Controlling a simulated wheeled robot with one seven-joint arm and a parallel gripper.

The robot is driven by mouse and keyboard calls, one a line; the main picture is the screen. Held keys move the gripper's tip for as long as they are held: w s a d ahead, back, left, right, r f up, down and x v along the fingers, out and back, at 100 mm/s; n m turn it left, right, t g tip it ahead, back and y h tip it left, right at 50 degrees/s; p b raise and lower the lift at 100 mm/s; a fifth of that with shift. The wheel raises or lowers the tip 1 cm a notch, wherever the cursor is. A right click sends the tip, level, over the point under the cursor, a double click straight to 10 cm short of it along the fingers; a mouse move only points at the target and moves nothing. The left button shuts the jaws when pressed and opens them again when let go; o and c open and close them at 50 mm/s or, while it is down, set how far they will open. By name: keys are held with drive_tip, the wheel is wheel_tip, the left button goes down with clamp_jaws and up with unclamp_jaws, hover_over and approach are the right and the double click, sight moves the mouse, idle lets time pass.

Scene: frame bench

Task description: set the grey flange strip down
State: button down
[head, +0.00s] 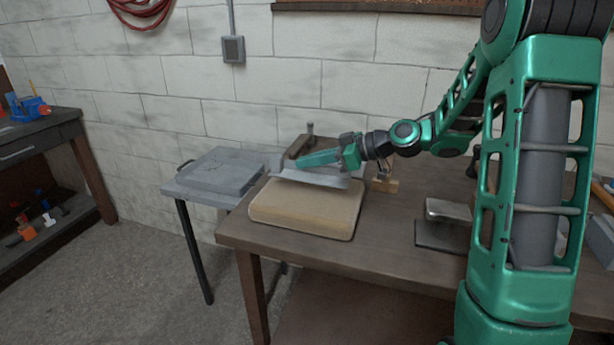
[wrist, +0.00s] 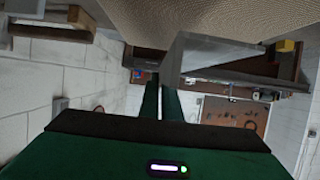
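The grey flange strip (head: 312,179) is a bent metal strip low over the back part of a tan padded block (head: 304,210) on the brown bench. I cannot tell whether it touches the block. My green gripper (head: 300,162) reaches in from the right, above the strip, and appears shut on it; the grip itself is partly hidden. In the wrist view, the dark green fingers (wrist: 162,100) are close together, and a grey angled piece that seems to be the strip (wrist: 183,58) rises from between them toward the right. The tan surface fills the top of that view.
A low side table with a grey slab (head: 216,170) stands left of the bench (head: 385,250). A brown block with a knob (head: 300,143) is behind the pad. A metal block on a dark base (head: 442,234) is to the right. The bench's front middle is clear.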

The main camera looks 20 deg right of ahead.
sight(315, 173)
drive_tip(key=shift+f, duration=1.95)
drive_tip(key=shift+f, duration=0.1)
drive_tip(key=c, duration=2)
unclamp_jaws()
drive_tip(key=v, duration=1.2)
